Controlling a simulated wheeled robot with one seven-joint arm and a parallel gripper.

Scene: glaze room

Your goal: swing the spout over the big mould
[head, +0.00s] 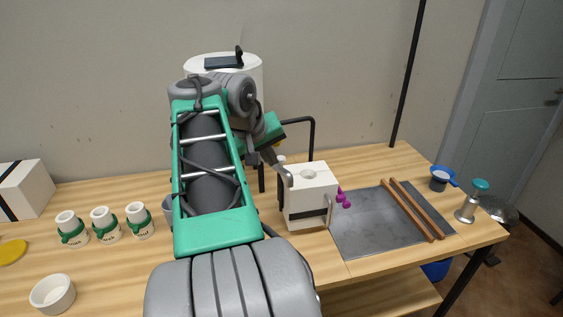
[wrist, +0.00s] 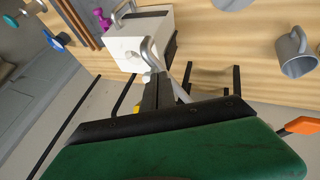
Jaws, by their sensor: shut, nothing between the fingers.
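The white block-shaped mould (head: 310,205) stands on the table just left of the grey slab, with a round hole in its top and a grey handle on its side. It also shows in the wrist view (wrist: 122,48). A grey bent tube that looks like the spout (head: 286,175) ends at the left edge of the mould's top; it also shows in the wrist view (wrist: 149,52). Whether its end is over the hole I cannot tell. My gripper (wrist: 157,82) is shut and empty, close by the tube; contact is unclear. My arm hides part of the tube.
A black bent bar (head: 314,135) rises behind the mould. A white drum (head: 250,75) stands at the back behind my arm. Purple knobs (head: 344,199) sit at the mould's right. Two wooden sticks (head: 408,212) lie on the grey slab (head: 365,230). Several green-banded cups (head: 105,222) stand left.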

